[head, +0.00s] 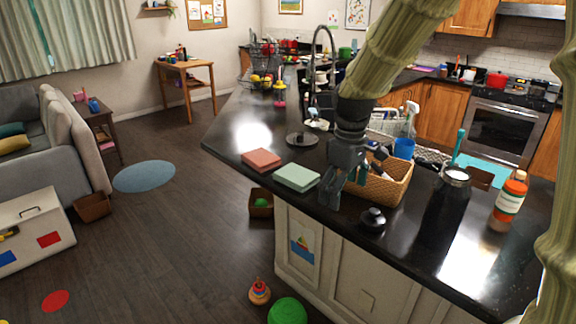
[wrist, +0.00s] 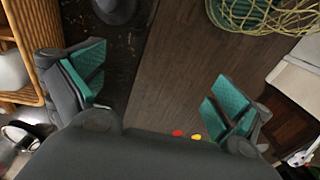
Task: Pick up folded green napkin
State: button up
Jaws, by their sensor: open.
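The folded green napkin (head: 296,177) is pale green and lies flat on the black counter near its front edge, in the head view. My gripper (head: 343,190) is just right of the napkin, in front of the wicker basket, pointing down. In the wrist view my gripper (wrist: 158,85) has its two teal-padded fingers wide apart with nothing between them. The napkin cannot be made out in the wrist view.
A folded reddish napkin (head: 262,160) lies left of the green one. The wicker basket (head: 385,190) stands close behind my gripper. A black lid (head: 372,219), a dark bottle (head: 447,200) and an orange-capped bottle (head: 509,202) stand to the right.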

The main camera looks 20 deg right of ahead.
aim_at(300, 179)
jog(key=i, duration=0.9)
